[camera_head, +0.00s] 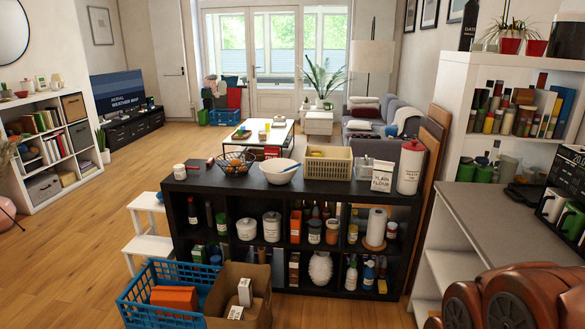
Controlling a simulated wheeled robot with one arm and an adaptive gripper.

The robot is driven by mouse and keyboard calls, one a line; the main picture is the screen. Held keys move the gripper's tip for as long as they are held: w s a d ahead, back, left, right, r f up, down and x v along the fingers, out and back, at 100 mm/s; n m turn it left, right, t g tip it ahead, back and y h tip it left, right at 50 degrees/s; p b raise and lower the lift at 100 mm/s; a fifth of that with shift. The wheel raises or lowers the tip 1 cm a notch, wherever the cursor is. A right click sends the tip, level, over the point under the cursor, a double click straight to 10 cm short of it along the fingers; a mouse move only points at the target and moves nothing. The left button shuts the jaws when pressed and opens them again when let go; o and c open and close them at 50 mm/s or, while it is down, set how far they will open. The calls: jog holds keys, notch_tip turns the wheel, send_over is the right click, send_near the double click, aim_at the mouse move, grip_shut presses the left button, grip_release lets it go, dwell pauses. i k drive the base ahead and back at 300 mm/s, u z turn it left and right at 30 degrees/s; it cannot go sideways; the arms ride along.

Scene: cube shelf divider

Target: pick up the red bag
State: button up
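No object is plainly recognisable as a red bag. A flat-sided orange-red item (174,297) lies in the blue crate (140,318) on the floor at lower left; I cannot tell whether it is a bag or a box. A small upright red item (234,97) stands far back by the glass doors, among other bundles; its kind is too small to tell. My gripper is not in view, so its state and its distance from these things are hidden.
A black cube shelf (181,232) stands across the middle, with a bowl, baskets and jars on top. A cardboard box (256,312) adjoins the blue crate. A white step stool (147,245) is behind them. Wood floor is open at left. A grey counter (495,225) is at right.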

aim_at(271, 152)
jog(key=i, duration=3.65)
jog(key=u, duration=1.8)
